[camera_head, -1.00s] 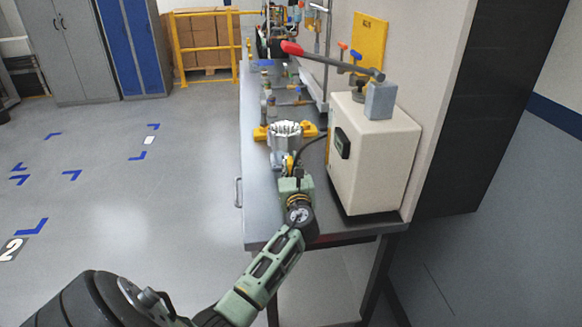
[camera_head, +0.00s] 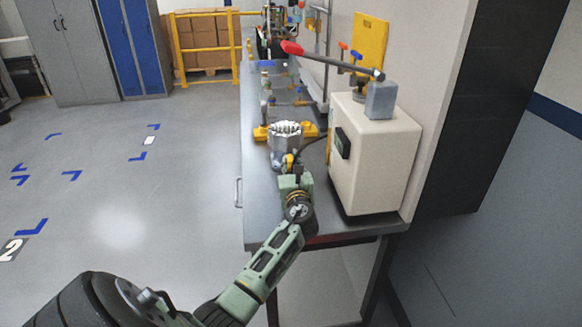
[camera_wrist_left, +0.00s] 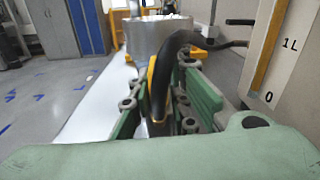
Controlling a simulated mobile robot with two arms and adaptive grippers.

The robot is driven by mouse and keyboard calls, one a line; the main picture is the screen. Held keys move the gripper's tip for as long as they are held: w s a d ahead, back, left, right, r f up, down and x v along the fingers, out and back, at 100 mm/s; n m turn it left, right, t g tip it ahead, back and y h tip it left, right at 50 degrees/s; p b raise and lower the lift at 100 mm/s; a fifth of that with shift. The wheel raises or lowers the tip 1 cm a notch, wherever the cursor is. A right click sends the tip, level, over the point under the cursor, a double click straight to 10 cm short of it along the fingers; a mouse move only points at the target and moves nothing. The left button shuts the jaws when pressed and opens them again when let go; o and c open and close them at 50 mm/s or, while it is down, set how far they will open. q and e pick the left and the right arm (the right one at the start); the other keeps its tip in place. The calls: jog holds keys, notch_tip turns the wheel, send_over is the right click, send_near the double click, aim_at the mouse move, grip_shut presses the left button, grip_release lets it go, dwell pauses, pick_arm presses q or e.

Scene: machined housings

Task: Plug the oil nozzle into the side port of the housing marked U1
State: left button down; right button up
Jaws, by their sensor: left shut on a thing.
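The housing (camera_head: 286,131), a silvery finned metal body, stands on the bench with yellow blocks at its sides. It also shows as a round metal body in the left wrist view (camera_wrist_left: 158,36). No U1 mark is legible. My left gripper (camera_head: 290,166) is right in front of the housing's near side, shut on the oil nozzle (camera_wrist_left: 153,80), which has a yellow part and a black hose (camera_wrist_left: 176,48). The nozzle's tip and the side port are hidden, so I cannot tell whether they touch. My right gripper is not in view.
A cream box (camera_head: 377,165) with a red-handled lever (camera_head: 330,58) stands on the bench (camera_head: 258,215) close to the right of my arm. The hose runs toward it. Fittings stand farther back on the bench. The floor to the left is open.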

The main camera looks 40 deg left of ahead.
pick_arm(q)
jog(key=shift+w+a, duration=0.45)
jog(key=shift+a, duration=0.1)
jog(key=c, duration=1.6)
grip_release()
jog(key=v, duration=1.2)
